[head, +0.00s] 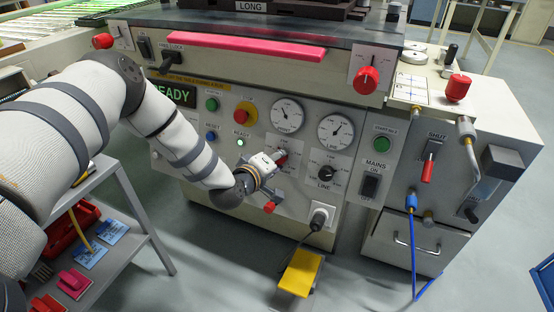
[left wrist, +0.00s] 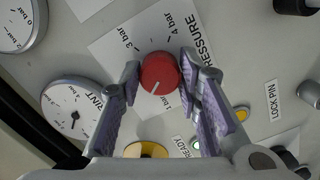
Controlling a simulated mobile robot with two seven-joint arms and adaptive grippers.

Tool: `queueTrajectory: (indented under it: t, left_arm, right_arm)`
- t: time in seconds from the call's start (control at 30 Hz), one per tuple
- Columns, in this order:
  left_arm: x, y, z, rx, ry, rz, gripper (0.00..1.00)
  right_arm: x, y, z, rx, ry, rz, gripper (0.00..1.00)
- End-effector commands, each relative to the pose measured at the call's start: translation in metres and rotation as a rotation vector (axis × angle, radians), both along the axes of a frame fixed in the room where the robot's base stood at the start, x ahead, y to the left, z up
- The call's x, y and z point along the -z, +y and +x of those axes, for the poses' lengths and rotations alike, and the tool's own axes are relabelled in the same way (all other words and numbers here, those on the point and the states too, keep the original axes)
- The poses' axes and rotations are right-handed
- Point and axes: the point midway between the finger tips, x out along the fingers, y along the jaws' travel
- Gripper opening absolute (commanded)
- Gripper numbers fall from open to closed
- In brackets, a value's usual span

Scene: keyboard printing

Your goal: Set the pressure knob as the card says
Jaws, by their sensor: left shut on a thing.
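The red pressure knob (left wrist: 160,72) sits on a pale dial plate (left wrist: 112,50) marked PRESSURE, with "3 bar" and "4 bar" legible. Its white pointer line points down toward my gripper's palm in the left wrist view, away from those two marks. My left gripper (left wrist: 160,75) has its purple-padded fingers on either side of the knob and is shut on it. In the head view my left gripper (head: 277,160) is at the panel and hides most of the knob. My right gripper is not in view. I cannot tell which card gives the setting; no card text is readable.
Two gauges (head: 286,113) (head: 335,130) are above and right of the gripper. A black LINE knob (head: 326,173) and the MAINS switch (head: 370,186) are to the right. A yellow pedal (head: 300,272) is below. A shelf cart (head: 125,218) holding blue cards (head: 90,255) stands at left.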

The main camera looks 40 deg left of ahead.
Motion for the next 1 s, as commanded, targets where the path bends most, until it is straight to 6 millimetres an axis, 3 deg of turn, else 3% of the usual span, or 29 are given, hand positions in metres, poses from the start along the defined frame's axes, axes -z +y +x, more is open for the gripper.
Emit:
queueTrajectory:
  t: [0.2,0.23,0.3,0.67,1.0]
  left_arm:
    - [0.001,-0.001,-0.001,0.002,0.003,0.000,0.03]
    - [0.001,-0.001,-0.001,0.002,0.003,0.000,0.38]
    - [0.001,-0.001,0.000,0.002,0.003,0.000,0.52]
    - [-0.002,-0.002,-0.007,0.002,0.002,-0.001,0.52]
    - [-0.032,-0.015,-0.087,-0.001,0.003,-0.004,0.52]
  right_arm:
    - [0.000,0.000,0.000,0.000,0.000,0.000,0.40]
    - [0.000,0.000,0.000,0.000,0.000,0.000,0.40]
    - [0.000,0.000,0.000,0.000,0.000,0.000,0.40]
    - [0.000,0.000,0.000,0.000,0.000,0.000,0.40]
    - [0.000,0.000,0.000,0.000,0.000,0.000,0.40]
